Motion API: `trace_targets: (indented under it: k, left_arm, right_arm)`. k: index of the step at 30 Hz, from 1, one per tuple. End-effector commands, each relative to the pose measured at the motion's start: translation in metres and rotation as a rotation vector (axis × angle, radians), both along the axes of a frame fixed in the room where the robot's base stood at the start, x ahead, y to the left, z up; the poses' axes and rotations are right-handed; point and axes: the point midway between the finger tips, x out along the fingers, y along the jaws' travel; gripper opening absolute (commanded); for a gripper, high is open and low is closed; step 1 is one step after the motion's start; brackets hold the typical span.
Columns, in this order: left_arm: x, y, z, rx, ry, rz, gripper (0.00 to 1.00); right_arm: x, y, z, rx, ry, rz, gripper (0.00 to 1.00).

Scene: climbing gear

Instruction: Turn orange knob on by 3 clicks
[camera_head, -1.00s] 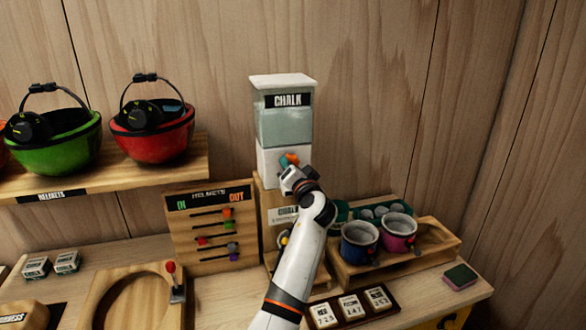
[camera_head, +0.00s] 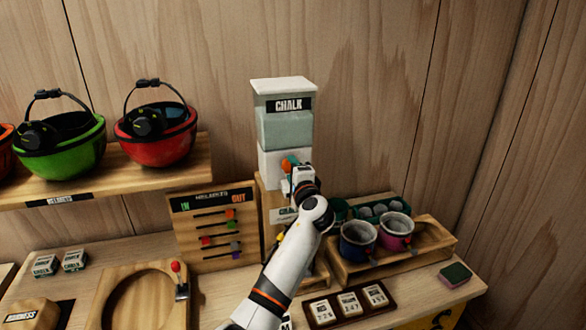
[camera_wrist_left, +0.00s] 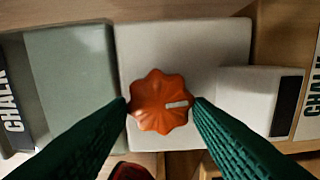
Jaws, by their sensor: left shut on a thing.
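The orange knob (camera_head: 286,167) is on the white lower part of the chalk dispenser (camera_head: 285,127). In the left wrist view the knob (camera_wrist_left: 158,92) is scalloped, with a pale mark pointing right. My left gripper (camera_wrist_left: 161,103) has its green ribbed fingers on either side of the knob, touching its edges. In the head view my left gripper (camera_head: 291,166) is at the dispenser's front, and my arm hides part of what lies below it. My right gripper is not in view.
A wooden helmets panel with sliders (camera_head: 214,235) stands left of my arm. Blue (camera_head: 357,240) and pink (camera_head: 396,232) cups sit in a wooden tray on the right. A green helmet (camera_head: 62,150) and a red helmet (camera_head: 157,138) rest on the left shelf.

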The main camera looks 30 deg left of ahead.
Motion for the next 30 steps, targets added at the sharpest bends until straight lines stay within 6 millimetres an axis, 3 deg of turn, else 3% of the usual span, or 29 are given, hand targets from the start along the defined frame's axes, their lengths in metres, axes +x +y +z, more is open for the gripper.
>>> trace_targets:
  k: [23, 24, 28, 30]
  left_arm:
    - [0.0001, 0.0014, 0.0033, 0.073, 0.078, 0.002, 0.24]
    - [0.0001, 0.0014, 0.0034, 0.073, 0.078, 0.002, 0.48]
    - [0.0001, 0.0011, 0.0029, 0.073, 0.079, 0.002, 0.69]
    - [0.0, 0.0009, 0.0023, 0.072, 0.079, 0.001, 0.69]
  right_arm:
    - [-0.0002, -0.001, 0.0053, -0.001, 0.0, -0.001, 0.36]
    - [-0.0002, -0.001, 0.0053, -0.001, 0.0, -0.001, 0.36]
    - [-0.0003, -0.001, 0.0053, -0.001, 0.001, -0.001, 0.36]
    - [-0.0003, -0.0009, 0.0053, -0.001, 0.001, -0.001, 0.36]
